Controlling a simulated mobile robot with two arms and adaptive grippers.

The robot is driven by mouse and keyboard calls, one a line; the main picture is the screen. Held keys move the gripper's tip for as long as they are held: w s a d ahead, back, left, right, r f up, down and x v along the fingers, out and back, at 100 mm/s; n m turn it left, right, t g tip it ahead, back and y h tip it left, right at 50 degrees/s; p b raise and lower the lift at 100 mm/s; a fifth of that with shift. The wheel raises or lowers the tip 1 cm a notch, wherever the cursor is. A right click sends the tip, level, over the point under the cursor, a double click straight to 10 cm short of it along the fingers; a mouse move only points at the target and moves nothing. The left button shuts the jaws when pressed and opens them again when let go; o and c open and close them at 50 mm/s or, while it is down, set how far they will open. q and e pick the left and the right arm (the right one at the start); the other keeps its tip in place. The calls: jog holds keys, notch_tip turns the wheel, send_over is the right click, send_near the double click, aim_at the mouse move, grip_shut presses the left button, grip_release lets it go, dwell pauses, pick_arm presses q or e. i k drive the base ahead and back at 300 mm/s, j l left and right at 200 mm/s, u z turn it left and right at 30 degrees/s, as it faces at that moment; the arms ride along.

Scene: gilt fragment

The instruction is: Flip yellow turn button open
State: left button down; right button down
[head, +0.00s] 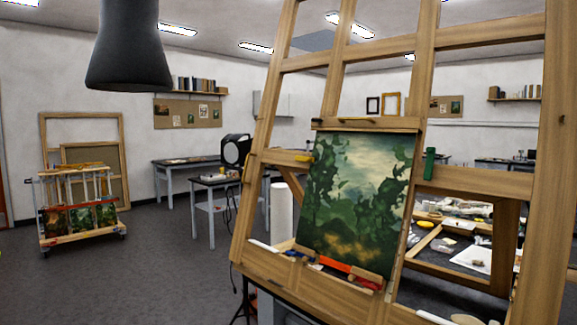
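A wooden easel frame (402,50) stands close on the right and bears a green landscape painting (355,200). A small yellow piece (303,158), likely the yellow turn button, sits on the crossbar beside the painting's upper left edge. It is too small to tell how it is turned. A green piece (430,163) stands upright on the crossbar to the right of the painting. Red (365,283) and blue (297,253) pieces lie along the lower ledge. Neither of my grippers is in view.
A dark hood (128,50) hangs at the upper left. A wheeled rack (80,210) with pictures stands on the left. Worktables (182,165) stand behind, and a white cylinder (282,210) stands behind the easel. The grey floor at left front is clear.

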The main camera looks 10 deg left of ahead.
aim_at(298, 157)
jog(key=i+j+z, duration=0.25)
jog(key=j, duration=0.65)
jog(key=i+j+z, duration=0.2)
jog(key=j, duration=0.7)
jog(key=j+z, duration=0.25)
jog(key=j, duration=0.7)
jog(key=i+j, duration=0.15)
jog(key=j, duration=0.2)
jog(key=i+j+z, duration=0.1)
jog(key=j, duration=0.2)
jog(key=i+j+z, duration=0.1)
jog(key=j, duration=0.25)
jog(key=i+j, duration=0.2)
jog(key=j, duration=0.15)
jog(key=i+j+z, duration=0.1)
jog(key=j, duration=0.25)
jog(key=i+j, duration=0.15)
jog(key=j, duration=0.2)
jog(key=z, duration=0.05)
